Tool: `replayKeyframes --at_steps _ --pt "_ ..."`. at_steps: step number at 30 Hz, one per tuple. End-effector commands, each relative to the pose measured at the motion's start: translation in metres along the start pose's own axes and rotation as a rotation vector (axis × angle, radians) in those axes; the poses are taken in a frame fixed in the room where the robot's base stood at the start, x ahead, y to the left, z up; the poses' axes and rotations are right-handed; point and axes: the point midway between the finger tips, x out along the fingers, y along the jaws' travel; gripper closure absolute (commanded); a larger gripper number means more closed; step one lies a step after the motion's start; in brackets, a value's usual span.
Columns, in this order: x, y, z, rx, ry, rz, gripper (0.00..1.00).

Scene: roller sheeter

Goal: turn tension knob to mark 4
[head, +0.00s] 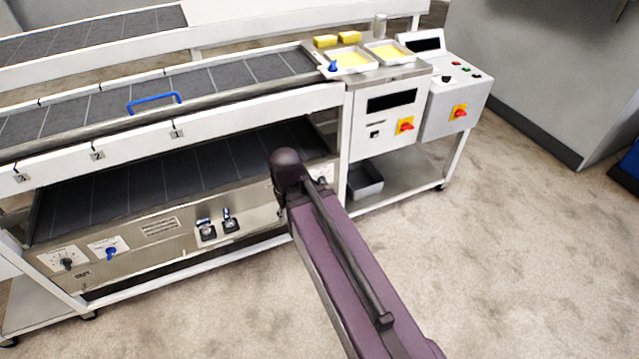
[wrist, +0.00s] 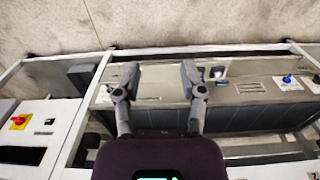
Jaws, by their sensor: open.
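The steel front panel of the sheeter carries a black knob (head: 67,263) on a white dial plate at far left. A blue knob (head: 111,252) on its own white plate is beside it. Another white dial plate (head: 325,174) is partly hidden by my arm. The labels are too small to tell which knob is for tension. My gripper (wrist: 160,72) is open and empty in the wrist view, its fingers apart over the panel. The blue knob shows at the right there (wrist: 288,79), well away from the fingers. In the head view my arm hides the gripper.
Two black-based toggle latches (head: 217,226) sit mid-panel. The belt (head: 225,75) with a blue handle (head: 154,102) runs above. A control box (head: 455,90) with a red-yellow switch stands at the right. A grey bin (head: 365,182) is on the lower shelf. The floor in front is clear.

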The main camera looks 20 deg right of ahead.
Motion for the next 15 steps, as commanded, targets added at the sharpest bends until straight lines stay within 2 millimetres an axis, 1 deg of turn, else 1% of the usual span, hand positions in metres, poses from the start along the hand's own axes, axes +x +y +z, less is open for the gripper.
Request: replayKeyframes --at_steps 11,15 --pt "0.0004 -0.0001 -0.0001 -0.001 0.000 -0.001 0.47" --pt "0.0056 -0.0003 -0.0025 -0.011 0.007 -0.010 0.47"
